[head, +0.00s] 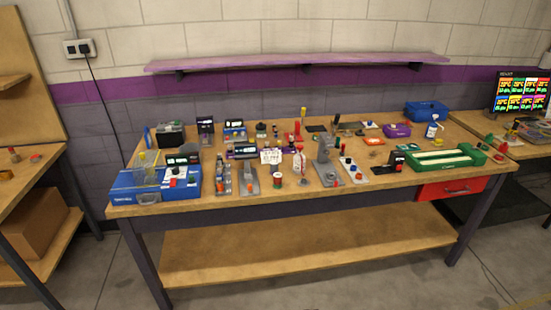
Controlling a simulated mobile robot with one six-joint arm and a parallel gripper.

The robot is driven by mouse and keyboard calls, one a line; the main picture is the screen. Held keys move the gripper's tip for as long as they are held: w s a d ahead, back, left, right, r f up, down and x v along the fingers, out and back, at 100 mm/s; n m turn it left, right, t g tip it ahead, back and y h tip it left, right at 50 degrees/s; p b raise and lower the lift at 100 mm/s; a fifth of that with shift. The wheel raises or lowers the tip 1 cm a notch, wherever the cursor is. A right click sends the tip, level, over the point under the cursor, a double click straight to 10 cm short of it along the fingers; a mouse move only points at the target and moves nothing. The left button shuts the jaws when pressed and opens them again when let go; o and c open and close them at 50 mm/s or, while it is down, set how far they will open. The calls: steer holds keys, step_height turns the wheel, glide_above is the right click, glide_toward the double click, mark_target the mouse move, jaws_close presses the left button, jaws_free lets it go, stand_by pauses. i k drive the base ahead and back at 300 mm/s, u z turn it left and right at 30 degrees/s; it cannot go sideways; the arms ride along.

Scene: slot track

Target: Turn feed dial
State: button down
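The workbench (345,205) holds many small devices with knobs and displays. No part marked as the feed dial can be made out at this size. A long green device (467,151) with pale strips along its top lies at the right of the bench, with a small black display (398,160) at its left. A blue case (130,190) with a white panel and red knob (173,182) on it is at the left front. A grey upright device (325,160) stands right of the middle. My gripper is not in view.
A purple shelf (300,62) hangs on the wall above the bench. A red drawer (450,189) sits under its right end. A blue box (427,110) stands at the back right. The lower shelf (310,252) is bare. Other tables stand at both sides, with open floor in front.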

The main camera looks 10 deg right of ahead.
mark_target(174, 170)
steer(key=z, duration=0.25)
steer(key=k, duration=0.55)
steer(key=u, duration=1.1)
steer(key=i, duration=0.65)
steer(key=z, duration=0.2)
